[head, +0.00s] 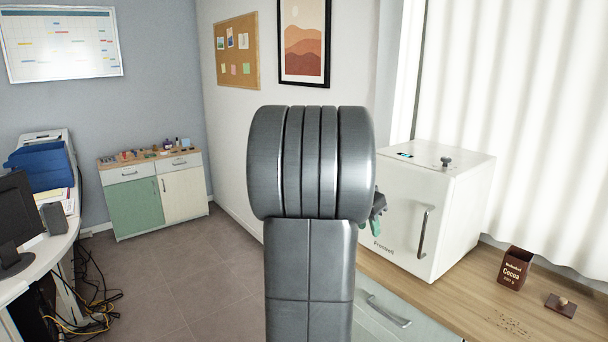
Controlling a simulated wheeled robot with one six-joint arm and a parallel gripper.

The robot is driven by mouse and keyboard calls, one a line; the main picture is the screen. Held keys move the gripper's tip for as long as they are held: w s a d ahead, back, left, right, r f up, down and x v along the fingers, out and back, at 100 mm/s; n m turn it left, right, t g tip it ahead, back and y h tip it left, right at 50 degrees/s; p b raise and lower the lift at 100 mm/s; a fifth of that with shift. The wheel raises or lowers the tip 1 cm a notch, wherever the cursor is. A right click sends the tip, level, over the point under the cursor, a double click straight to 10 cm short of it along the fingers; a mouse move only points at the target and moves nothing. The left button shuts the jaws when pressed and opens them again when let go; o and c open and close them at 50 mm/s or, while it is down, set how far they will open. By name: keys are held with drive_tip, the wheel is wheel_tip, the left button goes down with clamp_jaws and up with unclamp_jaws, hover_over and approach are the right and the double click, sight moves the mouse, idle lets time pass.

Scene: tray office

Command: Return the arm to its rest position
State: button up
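My arm stands up in the middle of the head view and covers a large part of the scene. Only a small part of my gripper (377,213) shows, dark with green on it, sticking out to the right from behind the arm. It appears in front of the left side of a white box-shaped appliance (410,225). The rest of the gripper is hidden by the arm. I cannot tell whether it is open or shut, or whether it holds anything.
The appliance stands on a wooden counter (440,303) at the right. A low cabinet (135,209) stands at the back left. A desk with a monitor (18,225) is at the left. Cables (98,305) lie on the floor.

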drive_tip(key=v, duration=1)
drive_tip(key=shift+r, duration=0.1)
